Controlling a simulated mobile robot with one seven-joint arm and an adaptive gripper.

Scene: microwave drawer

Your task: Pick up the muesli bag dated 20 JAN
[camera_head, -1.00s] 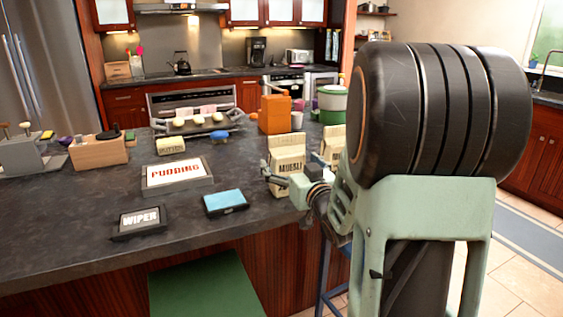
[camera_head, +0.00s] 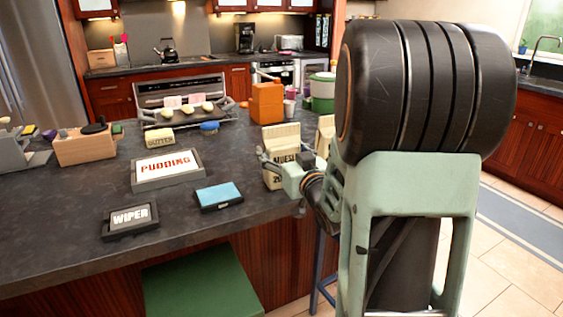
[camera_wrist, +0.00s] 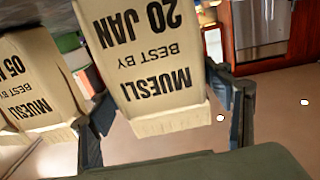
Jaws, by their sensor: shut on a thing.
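The muesli bag dated 20 JAN (camera_wrist: 150,60) is a beige block-shaped pack with black print. It fills the middle of the wrist view, its print upside down. My gripper (camera_wrist: 168,118) is shut on it, one dark finger along each side. In the head view the bag (camera_head: 281,136) is upright near the counter's right end, with my gripper (camera_head: 277,165) across its lower front. I cannot tell whether its base touches the counter. A second muesli bag, dated 05 with its month partly cut off (camera_wrist: 35,80), is beside it; in the head view it is mostly hidden (camera_head: 325,133).
The dark counter (camera_head: 70,220) holds a PUDDING sign (camera_head: 167,165), a WIPER box (camera_head: 130,217), a blue-topped box (camera_head: 218,195) and an orange container (camera_head: 267,102) behind the bags. A green stool (camera_head: 200,285) stands in front. Floor is open on the right.

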